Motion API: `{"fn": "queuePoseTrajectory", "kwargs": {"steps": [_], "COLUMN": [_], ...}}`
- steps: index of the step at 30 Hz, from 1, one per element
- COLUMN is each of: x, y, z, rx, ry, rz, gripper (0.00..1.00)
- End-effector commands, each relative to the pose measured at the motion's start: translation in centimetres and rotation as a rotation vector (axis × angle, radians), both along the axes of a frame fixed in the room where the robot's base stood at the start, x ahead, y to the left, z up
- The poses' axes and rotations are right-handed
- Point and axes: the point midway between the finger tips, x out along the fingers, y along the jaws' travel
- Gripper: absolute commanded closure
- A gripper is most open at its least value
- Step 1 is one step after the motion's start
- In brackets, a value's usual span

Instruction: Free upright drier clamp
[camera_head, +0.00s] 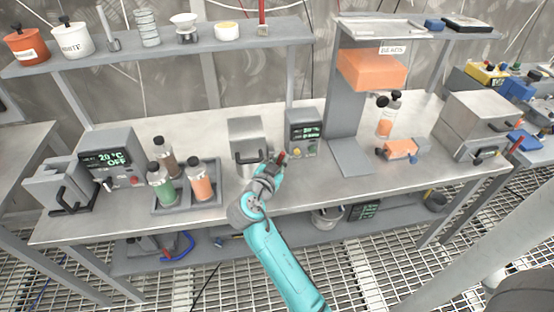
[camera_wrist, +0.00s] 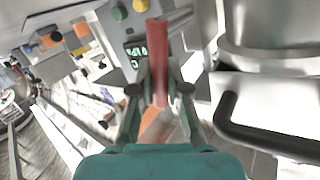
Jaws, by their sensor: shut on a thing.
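My gripper (camera_head: 279,163) is in front of the bench's middle, between a steel box (camera_head: 248,132) with a black handle and a grey control unit (camera_head: 303,131) with a lit display. In the wrist view my gripper (camera_wrist: 158,92) is shut on an upright red bar (camera_wrist: 158,50), which looks like a clamp lever. The red bar's tip also shows in the head view (camera_head: 282,156). The black handle (camera_wrist: 255,138) is close on the right in the wrist view.
A grey tray (camera_head: 208,198) with several bottles stands left of my arm. A tall stand (camera_head: 346,115) with an orange block (camera_head: 370,70) is at right, with a clamped bottle (camera_head: 387,120) beside it. The front bench edge passes under my arm.

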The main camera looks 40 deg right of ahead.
Motion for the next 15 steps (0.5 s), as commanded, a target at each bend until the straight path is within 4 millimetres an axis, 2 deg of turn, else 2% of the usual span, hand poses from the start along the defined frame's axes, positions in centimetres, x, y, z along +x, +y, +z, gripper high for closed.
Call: {"fn": "queuePoseTrajectory", "kwargs": {"steps": [15], "x": [-1.2], "y": [-1.8], "z": [-1.2], "rx": [0.408], "ry": [-0.277], "rz": [-0.001], "gripper": [1.0]}}
